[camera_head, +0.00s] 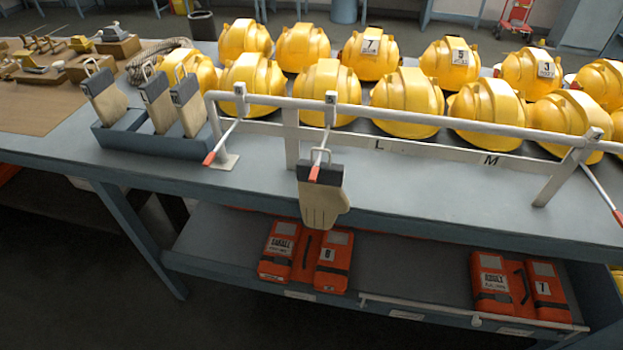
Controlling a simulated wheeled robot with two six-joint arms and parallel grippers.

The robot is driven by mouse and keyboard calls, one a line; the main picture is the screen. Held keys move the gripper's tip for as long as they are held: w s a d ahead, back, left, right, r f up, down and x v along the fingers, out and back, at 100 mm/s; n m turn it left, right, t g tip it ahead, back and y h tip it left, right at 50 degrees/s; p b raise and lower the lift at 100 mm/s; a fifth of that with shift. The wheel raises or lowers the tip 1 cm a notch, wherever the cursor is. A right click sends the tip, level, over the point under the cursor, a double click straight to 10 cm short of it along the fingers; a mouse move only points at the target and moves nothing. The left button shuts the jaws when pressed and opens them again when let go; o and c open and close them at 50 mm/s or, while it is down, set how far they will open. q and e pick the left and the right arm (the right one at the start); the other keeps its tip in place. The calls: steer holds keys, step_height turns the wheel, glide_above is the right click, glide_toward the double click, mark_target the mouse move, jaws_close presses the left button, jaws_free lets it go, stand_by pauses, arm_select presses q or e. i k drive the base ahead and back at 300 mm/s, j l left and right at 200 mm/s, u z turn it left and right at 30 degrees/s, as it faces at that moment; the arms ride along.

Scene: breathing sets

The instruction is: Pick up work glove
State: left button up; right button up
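A beige work glove (321,198) with a dark cuff hangs by a loop from a red-tipped hook on the white rail (440,113), in front of the table edge. More beige gloves with dark cuffs, a left one (107,103), a middle one (157,108) and a right one (189,110), stand in a blue-grey tray (160,146) at the left of the table. Neither of my grippers shows in this view.
Yellow helmets (407,95) fill the table behind the rail. Another red-tipped hook (217,148) at the left is empty. Orange cases (305,257) lie on the lower shelf (410,262). A brown board (40,110) with tools lies at far left.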

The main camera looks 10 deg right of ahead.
mark_target(321, 201)
steer(key=k+l, duration=1.2)
steer(key=l, duration=0.2)
steer(key=i+l+u, duration=0.05)
